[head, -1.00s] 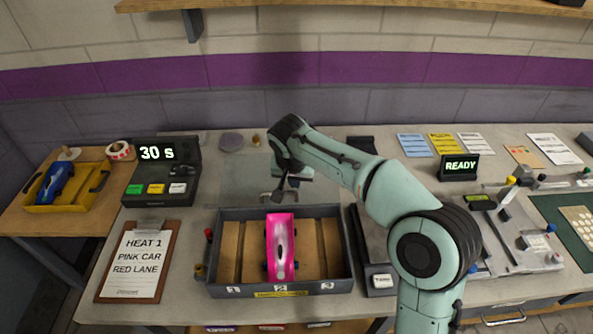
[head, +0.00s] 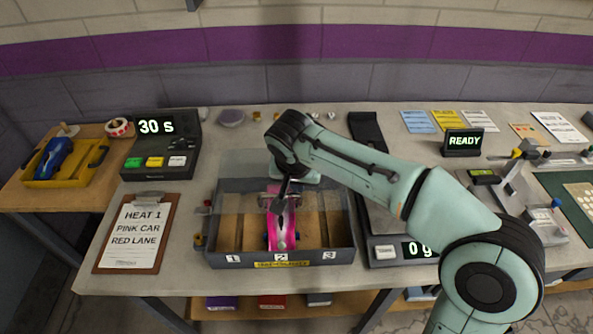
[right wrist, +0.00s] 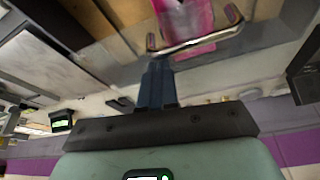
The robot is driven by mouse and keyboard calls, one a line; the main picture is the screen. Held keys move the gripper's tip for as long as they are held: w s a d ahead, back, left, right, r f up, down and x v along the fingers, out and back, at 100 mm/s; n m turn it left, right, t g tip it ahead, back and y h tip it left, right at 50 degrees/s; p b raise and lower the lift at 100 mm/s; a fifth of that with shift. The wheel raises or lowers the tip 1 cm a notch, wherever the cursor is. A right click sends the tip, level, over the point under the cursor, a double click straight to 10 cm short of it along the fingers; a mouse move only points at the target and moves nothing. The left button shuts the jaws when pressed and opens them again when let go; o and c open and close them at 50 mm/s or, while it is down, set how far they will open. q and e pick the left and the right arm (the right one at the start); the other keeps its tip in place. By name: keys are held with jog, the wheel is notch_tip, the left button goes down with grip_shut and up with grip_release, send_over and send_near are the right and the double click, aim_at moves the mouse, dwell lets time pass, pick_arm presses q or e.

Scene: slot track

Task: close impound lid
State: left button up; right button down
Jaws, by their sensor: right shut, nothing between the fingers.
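The grey impound box (head: 215,255) stands near the front of the table, with numbered lanes 1 to 3. A pink car (head: 283,240) sits in its middle lane. The clear lid (head: 240,168) is hard to see, and its exact angle is unclear; it looks partly swung over the rear of the box. Its metal handle shows in the right wrist view (right wrist: 195,45). My right gripper (head: 279,207) is shut and empty, reaching over the box at the handle. In the wrist view its fingers lie close to the bar; contact is unclear. My left gripper is out of view.
A scale (head: 385,255) stands just right of the box, and a clipboard (head: 135,235) lies to the left. A timer box (head: 160,160) and a yellow tray (head: 75,175) with a blue car are further left. A READY display (head: 463,142) stands at the right.

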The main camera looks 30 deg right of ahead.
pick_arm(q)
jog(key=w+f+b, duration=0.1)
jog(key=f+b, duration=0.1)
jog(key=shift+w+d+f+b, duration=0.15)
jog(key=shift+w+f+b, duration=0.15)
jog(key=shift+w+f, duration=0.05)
pick_arm(e)
jog(key=s+a, duration=0.5)
jog(key=s, duration=0.4)
jog(key=shift+a, duration=0.25)
jog(key=shift+f, duration=0.15)
jog(key=w+d+r+p, duration=0.2)
jog(key=w+d, duration=0.1)
pick_arm(q)
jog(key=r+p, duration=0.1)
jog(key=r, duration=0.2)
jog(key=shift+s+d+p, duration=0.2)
jog(key=shift+p, duration=0.15)
pick_arm(e)
jog(key=v, duration=0.9)
